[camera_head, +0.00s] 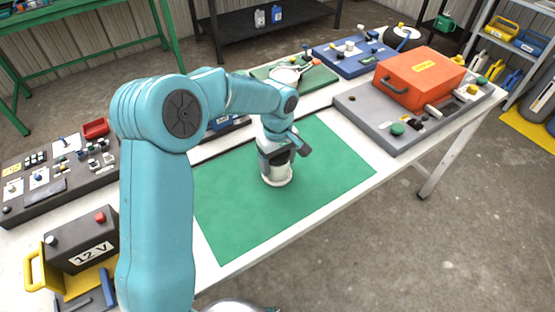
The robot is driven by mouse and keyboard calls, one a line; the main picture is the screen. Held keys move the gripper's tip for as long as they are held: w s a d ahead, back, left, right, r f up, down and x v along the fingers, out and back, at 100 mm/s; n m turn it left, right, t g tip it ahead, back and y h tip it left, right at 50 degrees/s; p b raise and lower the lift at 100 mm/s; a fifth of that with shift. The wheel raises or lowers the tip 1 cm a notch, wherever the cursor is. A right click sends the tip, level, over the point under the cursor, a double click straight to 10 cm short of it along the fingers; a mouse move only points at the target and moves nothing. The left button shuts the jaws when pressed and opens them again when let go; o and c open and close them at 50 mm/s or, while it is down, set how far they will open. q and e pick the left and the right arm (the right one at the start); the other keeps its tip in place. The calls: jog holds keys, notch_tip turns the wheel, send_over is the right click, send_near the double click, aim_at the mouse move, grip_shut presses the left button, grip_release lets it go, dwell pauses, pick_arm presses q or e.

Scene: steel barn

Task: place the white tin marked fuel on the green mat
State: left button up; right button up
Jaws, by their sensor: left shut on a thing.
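The green mat (325,165) lies flat on the white table. My left gripper (280,160) is over the middle of the mat, pointing down, and is shut on a white tin (277,179). Only the lower part of the tin shows below the jaws, so I cannot read a fuel mark on it. The tin is upright at or just above the mat; I cannot tell whether it touches. My right gripper is not in view.
A grey board with an orange box (420,78) stands to the right of the mat. A black 12 V battery (85,240) is at the front left. A dark panel with switches (60,172) lies at the left. Green and blue boards (350,62) line the back. The mat around the tin is clear.

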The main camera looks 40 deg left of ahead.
pick_arm(q)
jog(key=shift+r, duration=0.1)
jog(key=shift+f, duration=0.2)
jog(key=o, duration=1.4)
jog(key=shift+c, duration=0.2)
jog(key=shift+r, duration=0.15)
jog(key=shift+w+r, duration=0.1)
jog(key=shift+r, duration=0.15)
notch_tip(320, 180, up, 12)
jog(key=shift+f, duration=0.2)
